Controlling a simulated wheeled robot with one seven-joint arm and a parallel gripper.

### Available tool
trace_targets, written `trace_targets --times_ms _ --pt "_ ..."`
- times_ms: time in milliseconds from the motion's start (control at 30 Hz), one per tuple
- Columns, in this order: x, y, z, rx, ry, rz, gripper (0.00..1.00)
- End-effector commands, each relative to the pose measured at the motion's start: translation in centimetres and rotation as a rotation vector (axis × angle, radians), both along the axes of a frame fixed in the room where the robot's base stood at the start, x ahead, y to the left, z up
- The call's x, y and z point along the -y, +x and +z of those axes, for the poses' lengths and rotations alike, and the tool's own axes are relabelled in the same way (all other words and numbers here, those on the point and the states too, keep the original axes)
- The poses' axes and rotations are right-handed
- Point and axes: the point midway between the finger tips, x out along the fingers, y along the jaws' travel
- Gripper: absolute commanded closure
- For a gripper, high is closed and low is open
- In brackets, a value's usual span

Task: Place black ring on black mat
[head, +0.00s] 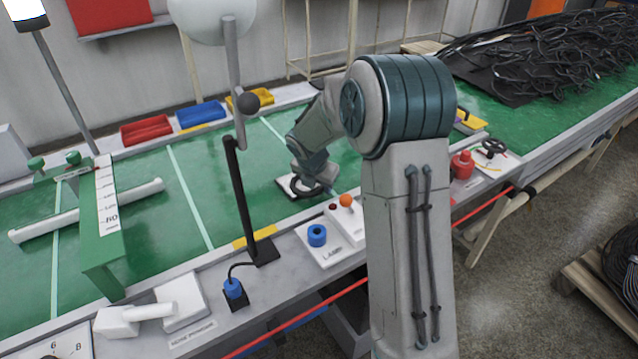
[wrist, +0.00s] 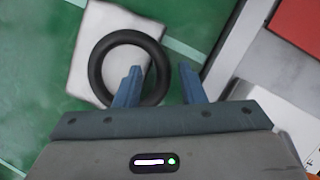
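The black ring (wrist: 97,68) lies flat on a pale square pad (wrist: 84,40) in the wrist view. In the head view the ring (head: 300,191) shows below the end of my arm, on the pad. My gripper (wrist: 160,66) is open; its left blue finger overlaps the ring's hole and its right finger is outside the ring, with the right side of the rim between them. Whether the fingers touch the ring, I cannot tell. A flat black sheet (head: 484,82), possibly the black mat, lies at the far right, partly under a heap of black hoses.
A black post (head: 240,200) stands left of my arm. Red (head: 146,130), blue (head: 201,115) and yellow trays line the back.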

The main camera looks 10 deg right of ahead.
Motion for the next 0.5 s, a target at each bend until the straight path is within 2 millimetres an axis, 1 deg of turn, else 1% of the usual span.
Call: trace_targets --times_ms 167,267,367,500 --pt "0.0 0.0 0.1 0.000 0.000 0.000 0.64" --pt "-0.1 -0.1 0.7 0.002 -0.001 0.000 0.64" --pt "-0.3 -0.5 2.1 0.004 0.000 0.000 0.64" --pt "-1.0 -1.5 4.9 0.005 0.000 0.000 0.64"
